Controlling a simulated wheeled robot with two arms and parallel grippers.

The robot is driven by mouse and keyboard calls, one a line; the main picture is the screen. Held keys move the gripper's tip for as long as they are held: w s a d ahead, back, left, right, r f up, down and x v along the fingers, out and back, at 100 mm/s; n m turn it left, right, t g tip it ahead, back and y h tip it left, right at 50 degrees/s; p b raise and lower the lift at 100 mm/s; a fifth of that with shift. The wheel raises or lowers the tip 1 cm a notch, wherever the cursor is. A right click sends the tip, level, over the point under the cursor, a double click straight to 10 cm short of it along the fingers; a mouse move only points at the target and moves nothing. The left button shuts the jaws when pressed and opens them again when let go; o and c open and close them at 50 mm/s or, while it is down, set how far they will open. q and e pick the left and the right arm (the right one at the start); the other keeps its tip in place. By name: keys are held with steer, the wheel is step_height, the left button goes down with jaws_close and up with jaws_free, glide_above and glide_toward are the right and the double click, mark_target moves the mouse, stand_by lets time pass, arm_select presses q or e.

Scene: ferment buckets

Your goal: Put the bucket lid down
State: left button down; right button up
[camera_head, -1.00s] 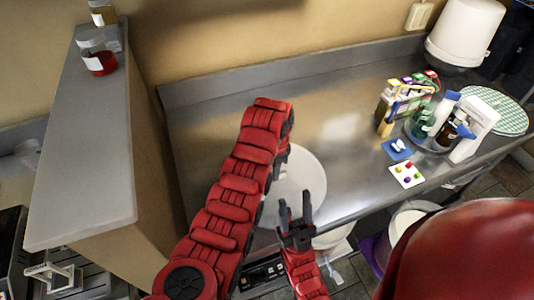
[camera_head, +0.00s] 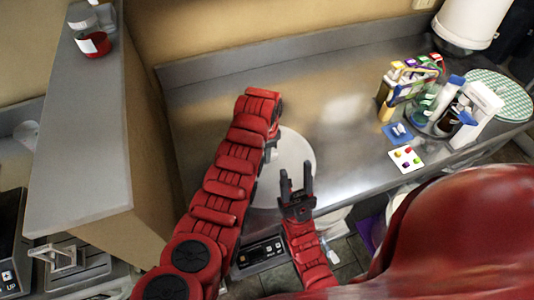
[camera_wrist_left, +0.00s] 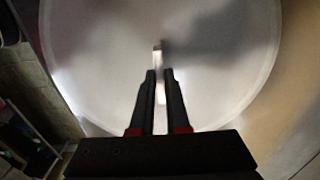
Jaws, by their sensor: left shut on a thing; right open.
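The bucket lid (camera_head: 296,150) is a round white disc at the front part of the steel counter, partly hidden by my arms. In the left wrist view the lid (camera_wrist_left: 215,75) fills most of the picture. My left gripper (camera_wrist_left: 160,72) has its fingers close together at a small upright grip in the lid's middle and is shut on it. In the head view the left fingers are mostly hidden behind the arm. I cannot tell whether the lid touches the counter. My right gripper (camera_head: 297,183) is open and empty, in front of the lid's near edge.
The steel counter (camera_head: 225,105) is clear behind the lid. To the right are a card with coloured dots (camera_head: 406,158), a blue card (camera_head: 398,133), a tray of bottles (camera_head: 440,120) and a checked round mat (camera_head: 500,95). A tall ledge (camera_head: 80,140) stands left.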

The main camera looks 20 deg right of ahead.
arm_select(q)
steer(key=shift+d+f, duration=0.1)
steer(key=shift+f, duration=0.15)
steer(key=c, duration=1.3)
jaws_free()
steer(key=shift+d, duration=0.15)
steer(key=o, duration=0.4)
